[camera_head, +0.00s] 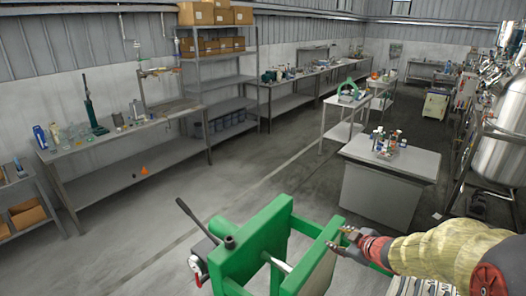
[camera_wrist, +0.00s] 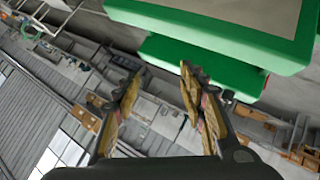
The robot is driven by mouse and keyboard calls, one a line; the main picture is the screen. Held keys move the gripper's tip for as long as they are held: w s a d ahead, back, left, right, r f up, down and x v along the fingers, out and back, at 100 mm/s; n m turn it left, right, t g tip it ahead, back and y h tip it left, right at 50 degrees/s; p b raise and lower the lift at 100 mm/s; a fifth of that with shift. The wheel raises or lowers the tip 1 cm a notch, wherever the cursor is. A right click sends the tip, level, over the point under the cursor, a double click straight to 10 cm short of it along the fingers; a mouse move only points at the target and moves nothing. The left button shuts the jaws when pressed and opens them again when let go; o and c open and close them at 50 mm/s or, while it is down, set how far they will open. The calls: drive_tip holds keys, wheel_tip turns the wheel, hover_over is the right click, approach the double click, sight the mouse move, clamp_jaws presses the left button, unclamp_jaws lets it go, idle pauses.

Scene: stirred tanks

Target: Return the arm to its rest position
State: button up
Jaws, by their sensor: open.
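My gripper (camera_head: 346,238) is at the lower right of the head view, at the end of my arm, close to the right side of a green machine (camera_head: 262,240). In the wrist view my gripper (camera_wrist: 158,95) has its two fingers spread apart with nothing between them. The green machine (camera_wrist: 220,25) fills the top of the wrist view, beyond the fingertips. I cannot tell whether a finger touches it. My arm reaches in from the right edge of the head view.
A grey bench (camera_head: 398,167) with bottles stands behind the green machine. A steel tank (camera_head: 500,140) is at the right. A long workbench (camera_head: 130,145) and a shelf rack with boxes (camera_head: 215,15) line the left wall. The floor (camera_head: 235,180) between is clear.

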drive_tip(key=s+d+r+m+h, duration=0.3)
drive_tip(key=s+r+h, duration=0.1)
drive_tip(key=r, duration=0.5)
drive_tip(key=s+r+m+g+h, duration=0.15)
drive_tip(key=s+r+m, duration=0.35)
drive_tip(key=s, duration=0.6)
drive_tip(key=s+a+f+m+g+y, duration=0.15)
drive_tip(key=s+a, duration=0.35)
drive_tip(key=s, duration=0.5)
drive_tip(key=s+a+f+m+g+y, duration=0.15)
drive_tip(key=s+a, duration=0.35)
drive_tip(key=s, duration=0.5)
wheel_tip(320, 180, down, 8)
drive_tip(key=b, duration=0.8)
drive_tip(key=shift+d+r+b, duration=0.15)
drive_tip(key=shift+d+b, duration=0.25)
drive_tip(key=shift+h, duration=0.25)
